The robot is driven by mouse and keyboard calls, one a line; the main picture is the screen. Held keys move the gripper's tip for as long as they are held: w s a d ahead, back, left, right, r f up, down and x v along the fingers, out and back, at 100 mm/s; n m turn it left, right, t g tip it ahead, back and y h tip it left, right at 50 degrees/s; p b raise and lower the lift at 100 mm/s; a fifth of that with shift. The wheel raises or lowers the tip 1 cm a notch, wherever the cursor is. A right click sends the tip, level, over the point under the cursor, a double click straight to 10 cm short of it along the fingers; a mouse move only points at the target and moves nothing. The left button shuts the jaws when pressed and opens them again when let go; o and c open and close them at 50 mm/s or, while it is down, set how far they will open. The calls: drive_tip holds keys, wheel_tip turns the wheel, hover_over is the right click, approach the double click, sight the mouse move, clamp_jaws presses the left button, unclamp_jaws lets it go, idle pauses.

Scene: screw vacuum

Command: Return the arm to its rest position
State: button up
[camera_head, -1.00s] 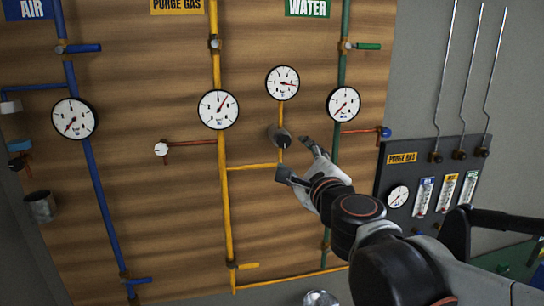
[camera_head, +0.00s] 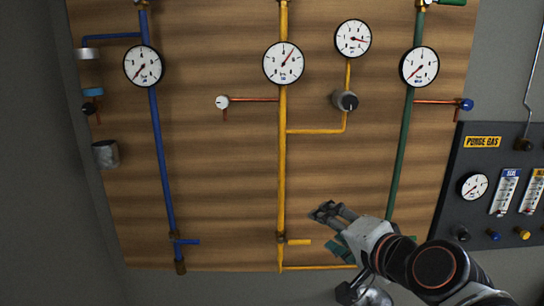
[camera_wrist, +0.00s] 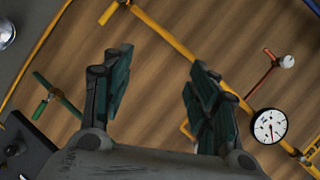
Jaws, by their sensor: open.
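My gripper (camera_head: 338,250) is at the lower right of the head view, in front of the wooden panel (camera_head: 220,180). It is open with nothing between its fingers, and it is apart from the dark round knob (camera_head: 344,101) on the yellow branch pipe, which is above it. In the wrist view the two fingers of my gripper (camera_wrist: 158,68) with green pads stand wide apart, with bare wood and yellow pipe behind them. My arm comes in from the lower right corner.
Yellow (camera_head: 283,170), blue (camera_head: 160,165) and green (camera_head: 402,145) pipes with gauges run down the panel. A dark flowmeter board (camera_head: 480,215) stands at the right. A metal cup (camera_head: 105,153) is at the left. A shiny round object (camera_head: 372,297) lies below my gripper.

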sight(351, 102)
drive_tip(key=s+d+f+n+g+h+b, duration=0.1)
drive_tip(key=s+d+f+n+g+b, duration=0.1)
drive_tip(key=f, duration=0.6)
drive_tip(key=s+d+f+n+g+h+b, duration=0.2)
drive_tip(key=s+d+f+n+b, duration=0.1)
drive_tip(key=s+f, duration=0.3)
drive_tip(key=s+d+f+n+g+h+b, duration=0.1)
drive_tip(key=s+f+n+b, duration=0.3)
drive_tip(key=f, duration=0.6)
drive_tip(key=shift+d+g+h+b, duration=0.35)
drive_tip(key=shift+d+g, duration=0.25)
drive_tip(key=shift+d, duration=0.3)
